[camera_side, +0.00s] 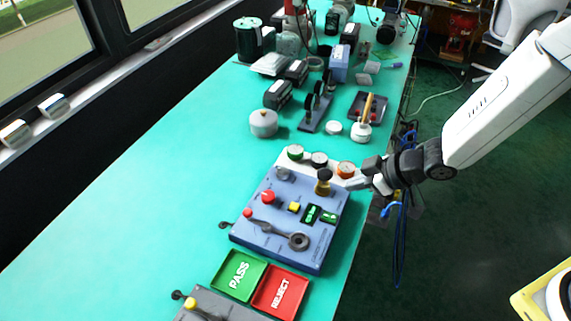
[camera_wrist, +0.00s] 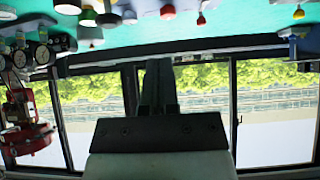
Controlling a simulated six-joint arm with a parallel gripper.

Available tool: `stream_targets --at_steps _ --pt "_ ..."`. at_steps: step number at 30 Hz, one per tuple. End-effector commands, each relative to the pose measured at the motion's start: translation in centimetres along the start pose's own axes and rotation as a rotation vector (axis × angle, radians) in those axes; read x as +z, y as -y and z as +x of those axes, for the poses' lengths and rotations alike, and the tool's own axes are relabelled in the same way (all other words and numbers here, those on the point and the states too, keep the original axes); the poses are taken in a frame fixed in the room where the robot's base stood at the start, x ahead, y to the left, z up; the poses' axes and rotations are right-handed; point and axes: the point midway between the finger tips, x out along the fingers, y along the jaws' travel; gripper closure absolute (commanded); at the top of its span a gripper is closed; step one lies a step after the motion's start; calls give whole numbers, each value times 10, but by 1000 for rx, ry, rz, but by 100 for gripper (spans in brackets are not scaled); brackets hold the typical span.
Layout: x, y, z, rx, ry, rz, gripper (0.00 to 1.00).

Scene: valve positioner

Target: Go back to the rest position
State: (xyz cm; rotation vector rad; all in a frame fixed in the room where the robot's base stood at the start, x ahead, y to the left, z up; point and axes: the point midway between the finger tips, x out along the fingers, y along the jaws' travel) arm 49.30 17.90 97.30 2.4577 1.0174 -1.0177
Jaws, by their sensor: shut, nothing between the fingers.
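My gripper (camera_side: 352,180) is at the right edge of the blue control panel (camera_side: 262,222) in the side view, at the end of my white arm. Its fingers point left, close to a dark knob with a yellow base (camera_side: 323,182) on the panel. I cannot tell whether they touch it. In the wrist view the dark fingers (camera_wrist: 159,75) are together and empty, seen against the window.
Green PASS (camera_side: 238,275) and red REJECT (camera_side: 280,292) trays lie in front of the panel. A white strip with round caps (camera_side: 319,160) is behind it. Gauges and instruments crowd the table's far end. The turquoise table (camera_side: 130,215) is clear on the left.

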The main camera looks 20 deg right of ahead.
Motion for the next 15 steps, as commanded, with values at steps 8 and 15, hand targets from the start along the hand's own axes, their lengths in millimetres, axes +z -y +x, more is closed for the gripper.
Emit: stream_targets --at_steps 8,15 --pt "5 -21 -17 83 47 46 100" --pt "28 -60 -66 262 191 201 100"
